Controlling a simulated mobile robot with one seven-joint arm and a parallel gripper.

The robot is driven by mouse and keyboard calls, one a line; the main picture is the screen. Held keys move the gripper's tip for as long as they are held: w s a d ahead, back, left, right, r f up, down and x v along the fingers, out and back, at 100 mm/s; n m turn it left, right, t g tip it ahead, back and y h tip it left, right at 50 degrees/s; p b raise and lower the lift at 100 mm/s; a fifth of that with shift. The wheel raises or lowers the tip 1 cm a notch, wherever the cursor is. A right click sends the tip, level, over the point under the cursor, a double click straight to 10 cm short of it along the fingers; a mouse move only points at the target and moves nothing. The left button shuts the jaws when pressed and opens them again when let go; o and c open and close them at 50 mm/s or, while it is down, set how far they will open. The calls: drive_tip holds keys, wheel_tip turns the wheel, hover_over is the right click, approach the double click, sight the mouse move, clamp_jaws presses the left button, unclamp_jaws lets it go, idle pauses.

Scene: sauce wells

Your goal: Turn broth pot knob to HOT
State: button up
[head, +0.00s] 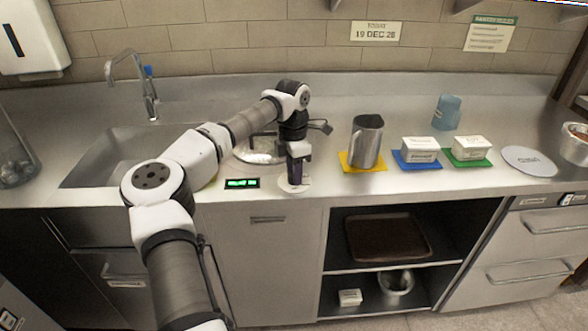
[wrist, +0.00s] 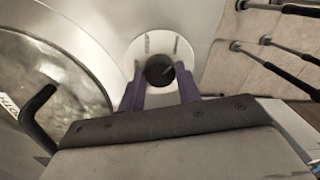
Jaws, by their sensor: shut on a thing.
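The knob sits in the middle of a pale round dial (wrist: 150,48); the dial's edge also shows under the gripper in the head view (head: 296,187). The knob's pointer direction cannot be made out. The round pot lid (wrist: 50,75) with a black handle fills the left of the wrist view. A label with dark letters is cut off there.
A black display (head: 241,184) with green digits lies left of the knob. A metal pitcher (head: 367,142) on a yellow mat stands to the right, then white boxes on a blue mat (head: 415,164) and a green mat (head: 468,161). A sink (head: 110,165) is at left.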

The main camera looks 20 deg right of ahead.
drive_tip(key=m, duration=0.5)
drive_tip(key=shift+r+m+p, duration=0.1)
drive_tip(key=shift+m+p, duration=0.2)
drive_tip(key=shift+p, duration=0.05)
drive_tip(key=shift+d+m, duration=0.1)
drive_tip(key=shift+m, duration=2.2)
drive_tip(key=o, duration=1)
drive_tip(key=shift+c, duration=0.2)
wheel_tip(320, 180, up, 14)
drive_tip(key=b, duration=0.2)
drive_tip(key=shift+w+d, duration=0.25)
drive_tip(key=shift+d, duration=0.05)
drive_tip(key=shift+d+f, duration=0.1)
drive_tip(key=shift+f, duration=0.1)
